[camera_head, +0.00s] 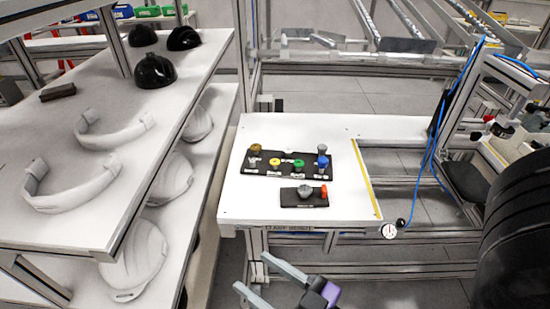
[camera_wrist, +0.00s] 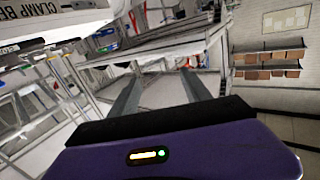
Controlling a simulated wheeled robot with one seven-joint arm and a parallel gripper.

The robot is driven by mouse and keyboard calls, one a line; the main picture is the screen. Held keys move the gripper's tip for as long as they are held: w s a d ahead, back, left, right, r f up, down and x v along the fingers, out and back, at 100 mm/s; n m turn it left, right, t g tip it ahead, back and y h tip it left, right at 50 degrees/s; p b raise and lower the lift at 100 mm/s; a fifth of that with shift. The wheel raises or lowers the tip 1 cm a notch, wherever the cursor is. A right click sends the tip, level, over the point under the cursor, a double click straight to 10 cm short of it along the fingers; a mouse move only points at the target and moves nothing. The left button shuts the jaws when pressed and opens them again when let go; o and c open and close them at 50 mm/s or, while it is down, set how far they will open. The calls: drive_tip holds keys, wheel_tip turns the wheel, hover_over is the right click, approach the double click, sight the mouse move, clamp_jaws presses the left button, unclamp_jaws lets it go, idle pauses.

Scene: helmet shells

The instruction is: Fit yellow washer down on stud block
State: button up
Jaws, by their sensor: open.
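The yellow washer (camera_head: 275,162) sits on a stud of a long black tray (camera_head: 262,169) on the white bench, between a brown-yellow knob (camera_head: 255,148) and a green ring (camera_head: 298,163). A smaller black block (camera_head: 304,203) lies in front, bearing a grey knob (camera_head: 304,191) and a red piece (camera_head: 323,190); I cannot tell for sure whether it is the stud block. My gripper (camera_head: 256,274) is open and empty, low in front of the bench and apart from everything on it. Its two spread fingers also show in the wrist view (camera_wrist: 163,78), where the washer does not appear.
A blue-topped piece (camera_head: 322,160) stands at the tray's right end. A yellow strip (camera_head: 370,190) marks the bench's right side. The shelf rack (camera_head: 80,215) with helmet shells is at left. Blue cables (camera_head: 437,150) hang at right. The bench front (camera_head: 262,208) is clear.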

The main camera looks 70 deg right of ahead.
drive_tip(key=w+d+r+m+g+h+p, duration=0.1)
drive_tip(key=w+d+m+h+p, duration=0.15)
drive_tip(key=w+d, duration=0.6)
drive_tip(key=w+d+r+m+h+p, duration=0.1)
drive_tip(key=w+d+m+p, duration=0.15)
drive_tip(key=w+d, duration=0.65)
drive_tip(key=w+d+r+m+g+y+p, duration=0.1)
drive_tip(key=w+d+r+m+g+p, duration=0.2)
drive_tip(key=w+d, duration=0.9)
drive_tip(key=s+d+r+g+y, duration=0.1)
drive_tip(key=d+g, duration=0.3)
drive_tip(key=d, duration=0.5)
drive_tip(key=m+g+y+p, duration=0.1)
drive_tip(key=m+g+y, duration=0.45)
drive_tip(key=g, duration=0.35)
approach(275, 162)
drive_tip(key=shift+s+a+f, duration=0.15)
drive_tip(key=shift+s+a, duration=0.1)
drive_tip(key=f+b, duration=0.3)
drive_tip(key=b, duration=0.1)
drive_tip(key=shift+w+d+f, duration=0.15)
drive_tip(key=shift+w+f, duration=0.1)
drive_tip(key=shift+f, duration=0.15)
drive_tip(key=shift+d+f+p, duration=0.1)
drive_tip(key=shift+f+p, duration=0.15)
drive_tip(key=shift+p, duration=0.1)
drive_tip(key=shift+w+f, duration=0.15)
drive_tip(key=shift+f, duration=1.25)
